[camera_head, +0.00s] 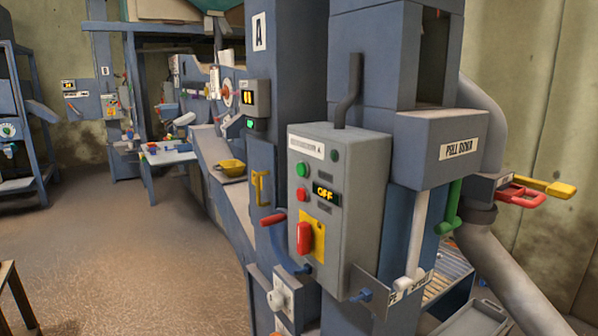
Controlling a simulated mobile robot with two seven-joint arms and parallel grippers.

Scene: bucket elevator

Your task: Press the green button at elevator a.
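A grey control box (330,205) is fixed to the blue-grey column marked "A" (259,31), right of the picture's middle. On its front are a round green button (302,170) and a red button (301,194) below it. Beside the red button a small display (326,193) reads "OFF". Lower down, a red rotary switch (303,238) stands on a yellow plate (318,231). The label (306,146) at the top of the box is too small to read fully. Neither of my grippers shows in this view.
A red-handled lever (272,220) sticks out left of the box. A "PULL DOWN" housing (452,145) with a green handle (450,212) stands at its right. A yellow bowl (231,168) rests on the ledge behind. Open brown floor (150,245) lies at the left.

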